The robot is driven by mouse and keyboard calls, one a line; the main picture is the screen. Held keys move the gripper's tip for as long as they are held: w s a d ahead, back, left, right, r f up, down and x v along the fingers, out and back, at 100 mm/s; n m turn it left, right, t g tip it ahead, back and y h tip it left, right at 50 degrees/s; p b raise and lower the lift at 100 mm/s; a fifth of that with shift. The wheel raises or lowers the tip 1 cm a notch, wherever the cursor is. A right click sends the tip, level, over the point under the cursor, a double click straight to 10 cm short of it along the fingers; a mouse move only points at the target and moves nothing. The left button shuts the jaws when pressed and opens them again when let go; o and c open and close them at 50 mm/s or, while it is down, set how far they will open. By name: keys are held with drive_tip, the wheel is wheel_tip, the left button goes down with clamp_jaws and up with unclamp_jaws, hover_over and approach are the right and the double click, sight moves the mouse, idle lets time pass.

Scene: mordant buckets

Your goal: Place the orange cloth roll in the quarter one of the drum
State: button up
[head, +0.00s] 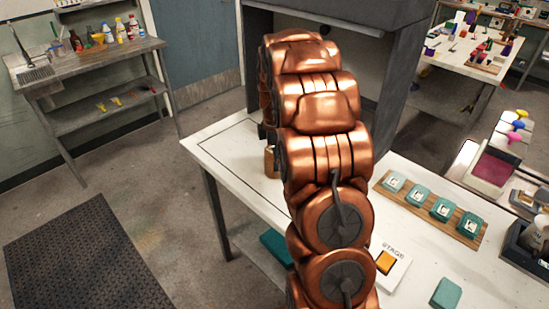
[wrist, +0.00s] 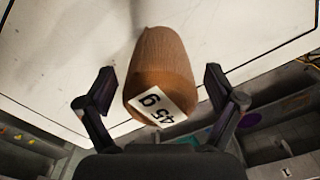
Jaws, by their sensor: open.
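A brown-orange roll (wrist: 160,62) with a white tag that appears to read "45 g" stands on the white table in the wrist view. In the head view it is a small brown cylinder (head: 270,161), partly hidden by my arm. My gripper (wrist: 159,78) is open, with one finger on each side of the roll and gaps visible between fingers and roll. In the head view my gripper is hidden behind my arm. I cannot make out a drum with quarters in either view.
The white table (head: 222,150) also holds a wooden board (head: 416,210) with several teal blocks, a "STAGE" card (head: 397,271) with an orange square, and a loose teal block (head: 446,293). A dark hood (head: 345,12) rises behind. Open floor lies left, with a black mat (head: 85,255).

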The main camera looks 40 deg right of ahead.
drive_tip(key=c, duration=1.5)
drive_tip(key=shift+o, duration=0.2)
